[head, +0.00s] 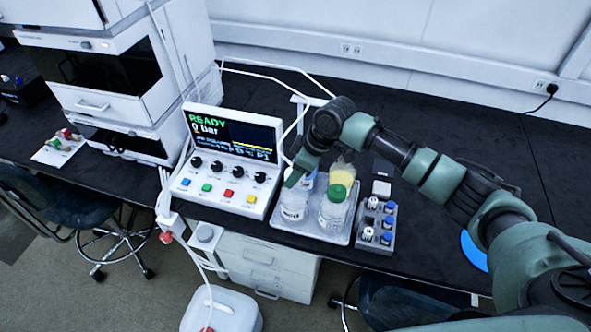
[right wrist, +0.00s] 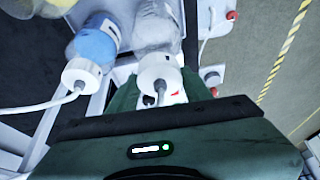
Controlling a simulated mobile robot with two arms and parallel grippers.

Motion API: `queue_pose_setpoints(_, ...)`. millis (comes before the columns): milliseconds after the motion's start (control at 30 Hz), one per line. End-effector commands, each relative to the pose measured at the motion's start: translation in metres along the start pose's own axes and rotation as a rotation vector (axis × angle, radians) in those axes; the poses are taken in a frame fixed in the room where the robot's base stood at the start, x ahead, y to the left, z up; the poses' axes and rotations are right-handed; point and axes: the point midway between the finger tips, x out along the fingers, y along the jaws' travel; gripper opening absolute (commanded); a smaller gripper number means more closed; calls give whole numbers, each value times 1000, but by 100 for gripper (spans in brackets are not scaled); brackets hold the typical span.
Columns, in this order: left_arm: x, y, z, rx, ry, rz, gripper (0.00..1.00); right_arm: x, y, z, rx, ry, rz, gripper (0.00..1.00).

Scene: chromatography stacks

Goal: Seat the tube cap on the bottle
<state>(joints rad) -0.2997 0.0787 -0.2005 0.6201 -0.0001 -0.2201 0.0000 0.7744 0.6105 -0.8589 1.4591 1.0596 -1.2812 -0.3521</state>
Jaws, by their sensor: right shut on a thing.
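The bottle (head: 294,207) is a clear one at the front left of the grey tray (head: 318,233). In the right wrist view it shows as a clear bottle (right wrist: 157,25). My right gripper (head: 297,178) is over its top. The gripper (right wrist: 155,88) is shut on the white tube cap (right wrist: 156,70), with green fingers on either side. The cap is in line with the bottle's mouth and looks to be at it; whether it is fully down I cannot tell. In the head view the gripper hides the cap. My left gripper is not in view.
On the tray stand a green-capped bottle (head: 334,212), a bottle with yellow contents (head: 342,172) and a blue bottle (right wrist: 96,38) with a white tube cap (right wrist: 80,76). A control box (head: 225,160) is left of the tray; a vial rack (head: 377,225) is right of it.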

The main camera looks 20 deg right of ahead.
Motion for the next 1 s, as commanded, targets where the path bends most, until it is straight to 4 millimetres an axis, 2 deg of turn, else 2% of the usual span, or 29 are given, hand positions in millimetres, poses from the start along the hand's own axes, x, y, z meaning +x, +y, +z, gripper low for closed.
queue_pose_setpoints(600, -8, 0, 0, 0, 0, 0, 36, -1, 0, 0, 1, 0, 0, 7)
queue_pose_setpoints(1000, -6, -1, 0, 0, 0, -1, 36, 2, 0, 1, 0, 0, 0, 7)
